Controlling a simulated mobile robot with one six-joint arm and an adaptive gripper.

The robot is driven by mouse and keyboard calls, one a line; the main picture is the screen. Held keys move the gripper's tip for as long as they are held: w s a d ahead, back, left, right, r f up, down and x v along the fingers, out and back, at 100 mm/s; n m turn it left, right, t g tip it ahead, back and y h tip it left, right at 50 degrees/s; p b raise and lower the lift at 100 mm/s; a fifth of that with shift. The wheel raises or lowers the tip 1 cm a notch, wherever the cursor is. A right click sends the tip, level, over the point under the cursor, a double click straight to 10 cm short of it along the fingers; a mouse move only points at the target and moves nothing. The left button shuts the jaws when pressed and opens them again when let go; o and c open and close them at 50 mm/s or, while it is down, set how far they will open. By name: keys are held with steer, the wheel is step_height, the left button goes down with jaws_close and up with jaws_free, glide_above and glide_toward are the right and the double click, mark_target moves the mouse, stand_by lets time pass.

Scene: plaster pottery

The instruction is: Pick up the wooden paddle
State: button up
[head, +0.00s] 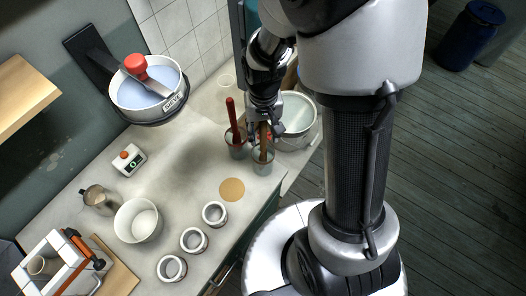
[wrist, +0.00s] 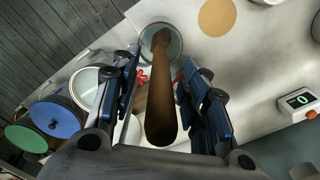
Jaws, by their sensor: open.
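The wooden paddle (wrist: 162,98) stands handle-up in a cup (wrist: 172,38), with its brown handle rising between my fingers in the wrist view. In the head view, part of the paddle (head: 263,150) shows in the grey cup (head: 263,166) near the counter's edge. My gripper (wrist: 161,75) is open, with one blue-padded finger on each side of the handle. Gaps show between the handle and both fingers. In the head view my gripper (head: 261,134) is over the cup and partly hides the handle.
A red-handled tool (head: 232,118) stands in a cup close on the left. A white bucket (head: 298,116) stands just behind right. A round tan disc (head: 232,189), several white ring-shaped pots (head: 194,241) and a white bowl (head: 138,221) occupy the nearer counter. A scale (head: 128,160) stands farther left.

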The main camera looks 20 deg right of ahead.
steer(key=shift+f, duration=0.65)
steer(key=shift+c, duration=0.3)
jaws_close()
